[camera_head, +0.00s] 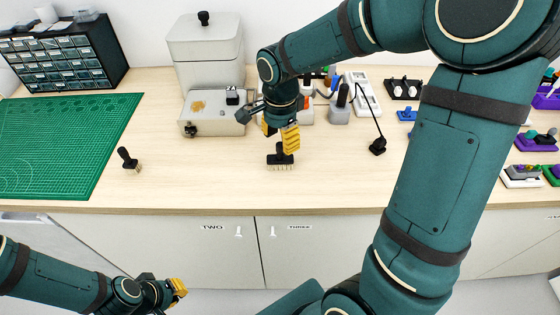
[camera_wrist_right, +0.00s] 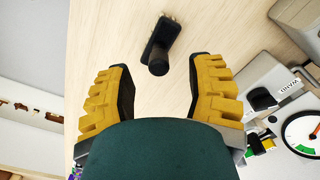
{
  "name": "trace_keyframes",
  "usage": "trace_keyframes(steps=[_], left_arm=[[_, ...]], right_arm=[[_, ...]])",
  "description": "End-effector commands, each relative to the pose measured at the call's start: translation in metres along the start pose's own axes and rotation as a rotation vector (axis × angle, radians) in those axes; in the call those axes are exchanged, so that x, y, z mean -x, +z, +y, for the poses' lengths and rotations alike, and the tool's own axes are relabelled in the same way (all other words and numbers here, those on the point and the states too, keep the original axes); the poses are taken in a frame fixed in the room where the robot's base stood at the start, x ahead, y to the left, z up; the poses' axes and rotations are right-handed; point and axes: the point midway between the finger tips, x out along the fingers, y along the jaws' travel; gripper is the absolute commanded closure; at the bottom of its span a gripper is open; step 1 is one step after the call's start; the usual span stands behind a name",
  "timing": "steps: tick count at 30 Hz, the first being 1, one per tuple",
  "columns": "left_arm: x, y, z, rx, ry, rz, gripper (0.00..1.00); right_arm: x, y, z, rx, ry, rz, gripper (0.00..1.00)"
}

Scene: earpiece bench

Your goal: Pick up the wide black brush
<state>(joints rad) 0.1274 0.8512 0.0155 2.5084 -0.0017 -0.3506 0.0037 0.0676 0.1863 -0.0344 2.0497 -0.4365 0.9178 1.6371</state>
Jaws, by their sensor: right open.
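The wide black brush (camera_head: 279,159) stands upright on the bench, bristles down, with a broad black head and pale bristles. My right gripper (camera_head: 283,140) is open just above it, its fingers pointing down. In the right wrist view the brush (camera_wrist_right: 158,45) shows its black handle end-on, ahead of the open fingers (camera_wrist_right: 160,85) and roughly between them; nothing is held. I cannot tell from the head view whether a finger touches the handle. My left gripper (camera_head: 176,289) is low at the front left, away from the bench top; its opening is unclear.
A grey machine (camera_head: 212,112) and a grey box with a black knob (camera_head: 340,112) stand behind. A black corded piece (camera_head: 377,147) lies to the right. The bench front between the brushes is clear.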

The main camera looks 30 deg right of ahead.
Motion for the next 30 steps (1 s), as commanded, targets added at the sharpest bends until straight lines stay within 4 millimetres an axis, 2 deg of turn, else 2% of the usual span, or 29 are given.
trace_keyframes(steps=[4,12,23,27,28,30], left_arm=[[-0.003,0.0,-0.001,0.0,0.0,0.002,1.0],[-0.014,-0.002,-0.005,-0.001,0.0,0.007,1.0],[-0.014,-0.002,-0.005,-0.001,0.0,0.008,1.0],[-0.014,-0.002,-0.005,-0.001,0.0,0.008,1.0],[-0.015,-0.002,-0.005,-0.001,0.0,0.008,1.0],[-0.015,-0.002,-0.005,-0.001,0.0,0.008,1.0]], right_arm=[[-0.011,0.0,0.001,0.0,0.001,0.0,0.46],[-0.048,0.0,0.002,0.001,0.002,0.0,0.46],[-0.054,0.0,0.001,0.001,-0.001,-0.001,0.47],[-0.054,0.0,0.001,0.001,-0.001,-0.001,0.96],[-0.054,0.0,0.001,0.001,-0.001,-0.001,1.0],[-0.054,0.0,0.001,0.001,-0.001,-0.001,1.0]])
